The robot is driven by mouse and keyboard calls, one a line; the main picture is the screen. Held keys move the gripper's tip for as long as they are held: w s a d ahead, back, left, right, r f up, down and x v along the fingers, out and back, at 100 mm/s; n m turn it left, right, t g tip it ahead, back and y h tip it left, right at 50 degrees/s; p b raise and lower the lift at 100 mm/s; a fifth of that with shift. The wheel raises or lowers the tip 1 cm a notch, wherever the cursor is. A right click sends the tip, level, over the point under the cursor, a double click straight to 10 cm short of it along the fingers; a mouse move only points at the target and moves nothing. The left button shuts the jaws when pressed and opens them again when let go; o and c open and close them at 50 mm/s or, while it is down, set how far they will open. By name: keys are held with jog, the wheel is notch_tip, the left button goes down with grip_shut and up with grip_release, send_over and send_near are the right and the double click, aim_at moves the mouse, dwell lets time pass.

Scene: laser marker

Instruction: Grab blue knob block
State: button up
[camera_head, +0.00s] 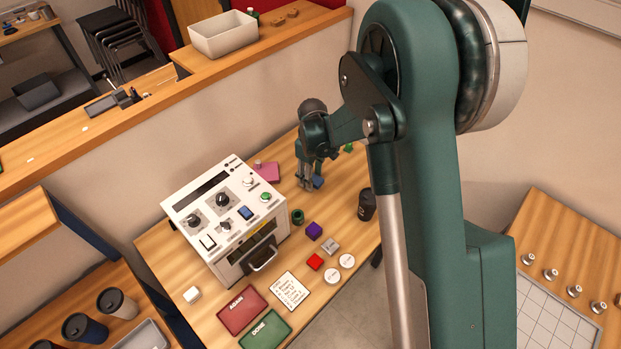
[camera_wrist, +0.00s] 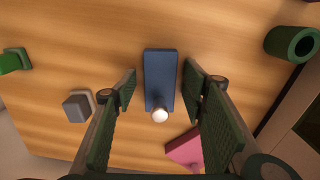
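The blue knob block (camera_wrist: 160,75) lies on the wooden table, a long blue block with a round white knob (camera_wrist: 160,115) at its near end in the wrist view. In the head view the blue block (camera_head: 318,182) shows just beside my gripper (camera_head: 306,184), partly hidden by it. In the wrist view my gripper (camera_wrist: 158,95) is open. Its two green pads stand on either side of the block, with a gap on each side. I cannot tell how far above the table the fingertips are.
A pink block (camera_wrist: 186,150) lies close to the right finger. A grey block (camera_wrist: 79,107) is left of the left finger. A green ring (camera_wrist: 292,43) stands at upper right. The white marker machine (camera_head: 225,215) stands left of my gripper; a dark cup (camera_head: 367,204) stands right.

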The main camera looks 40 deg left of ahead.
jog(key=c, duration=0.8)
jog(key=shift+r, duration=0.1)
jog(key=shift+r, duration=4.95)
